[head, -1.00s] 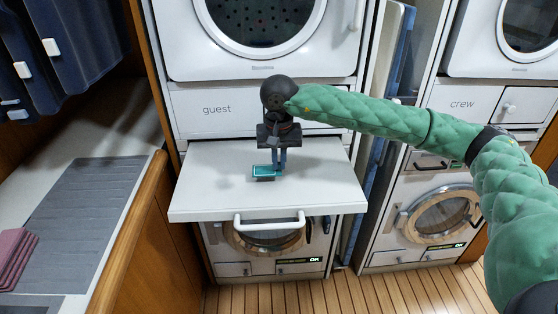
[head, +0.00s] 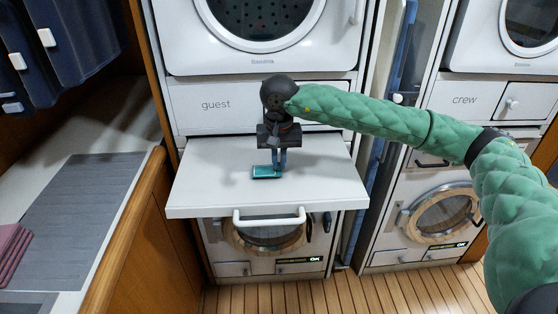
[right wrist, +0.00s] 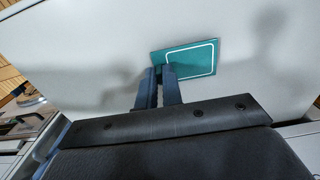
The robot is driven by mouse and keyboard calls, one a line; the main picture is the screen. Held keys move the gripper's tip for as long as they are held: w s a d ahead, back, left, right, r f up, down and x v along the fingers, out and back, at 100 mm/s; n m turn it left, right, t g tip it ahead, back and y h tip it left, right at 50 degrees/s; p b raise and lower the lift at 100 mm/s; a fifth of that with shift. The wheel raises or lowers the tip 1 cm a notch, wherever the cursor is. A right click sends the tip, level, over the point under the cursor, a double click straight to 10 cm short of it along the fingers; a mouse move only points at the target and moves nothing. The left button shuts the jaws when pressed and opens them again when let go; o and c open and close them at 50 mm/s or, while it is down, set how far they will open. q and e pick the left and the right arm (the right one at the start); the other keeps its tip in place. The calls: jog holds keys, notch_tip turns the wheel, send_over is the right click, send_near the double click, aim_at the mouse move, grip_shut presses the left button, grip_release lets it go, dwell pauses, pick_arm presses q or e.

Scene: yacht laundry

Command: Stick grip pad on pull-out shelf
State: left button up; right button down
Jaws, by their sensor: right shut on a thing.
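The pull-out shelf (head: 215,185) is a white board, drawn out under the guest drawer. The teal grip pad (head: 265,172) is level at the middle of the shelf, on it or just above it; I cannot tell which. In the right wrist view the pad (right wrist: 192,59) is a teal rectangle with a white outline. My right gripper (head: 279,169) points down and is shut on one end of the pad. Its fingers (right wrist: 164,73) also show in the right wrist view, at the pad's near left corner. My left gripper is not in view.
A white handle (head: 269,221) is on the shelf's front. A washer door (head: 265,22) is above and another machine is below. A counter with a grey mat (head: 75,215) and folded mauve cloths (head: 12,250) is at the left. The shelf around the pad is clear.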

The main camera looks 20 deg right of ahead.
jog(key=shift+f+b, duration=0.5)
jog(key=shift+f, duration=0.05)
dwell(1.1)
jog(key=c, duration=1.8)
grip_release()
jog(key=shift+o, duration=0.2)
jog(key=shift+r, duration=0.15)
jog(key=shift+r+b, duration=0.3)
jog(key=shift+r, duration=1.1)
jog(key=shift+o, duration=0.2)
jog(key=o, duration=0.5)
